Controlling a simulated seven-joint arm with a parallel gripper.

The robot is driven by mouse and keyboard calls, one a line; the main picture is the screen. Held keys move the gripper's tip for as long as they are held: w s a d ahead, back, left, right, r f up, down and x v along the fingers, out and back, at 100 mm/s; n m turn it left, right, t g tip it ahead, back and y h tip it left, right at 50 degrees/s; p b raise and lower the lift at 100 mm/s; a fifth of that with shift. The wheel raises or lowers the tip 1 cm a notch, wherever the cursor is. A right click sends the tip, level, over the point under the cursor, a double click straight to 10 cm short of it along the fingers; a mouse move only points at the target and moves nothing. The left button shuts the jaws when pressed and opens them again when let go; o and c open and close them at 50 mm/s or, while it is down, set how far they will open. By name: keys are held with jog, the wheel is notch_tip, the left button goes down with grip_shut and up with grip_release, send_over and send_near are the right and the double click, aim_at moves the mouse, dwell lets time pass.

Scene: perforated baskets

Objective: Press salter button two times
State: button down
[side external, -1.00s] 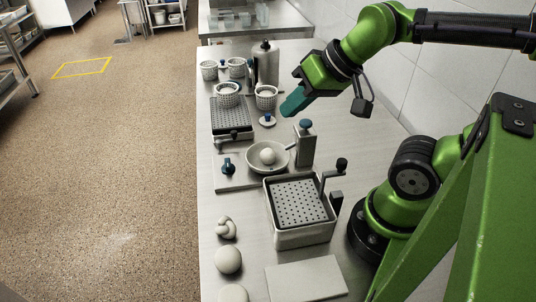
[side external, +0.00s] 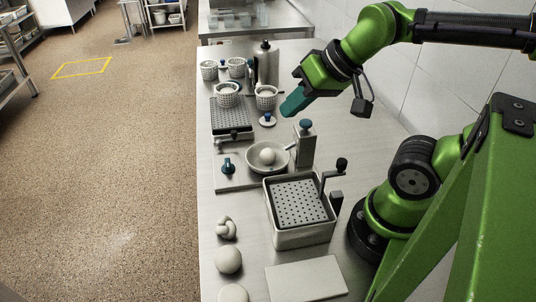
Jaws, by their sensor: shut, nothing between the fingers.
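What looks like the salter (side external: 305,148) is an upright grey box standing beside the shallow pan, with a blue round button (side external: 306,124) on its top. My gripper (side external: 288,107) has teal fingers, is shut and empty, and hangs in the air up and to the left of the button in the picture. It is apart from the button. The shallow pan (side external: 283,166) holds a pale round ball (side external: 268,156) just left of the salter.
A perforated basin (side external: 302,233) with a crank handle (side external: 341,165) stands nearer the camera. Perforated baskets (side external: 227,96) and a tall bottle (side external: 265,65) stand behind. A blue knob (side external: 227,165) is at left. Pale lumps (side external: 228,260) and a flat board (side external: 306,279) lie in front.

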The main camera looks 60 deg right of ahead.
jog(key=shift+d, duration=0.1)
jog(key=m+g+y, duration=0.1)
jog(key=m+y, duration=0.4)
jog(key=m, duration=2.6)
send_over(309, 120)
jog(key=shift+f, duration=4.4)
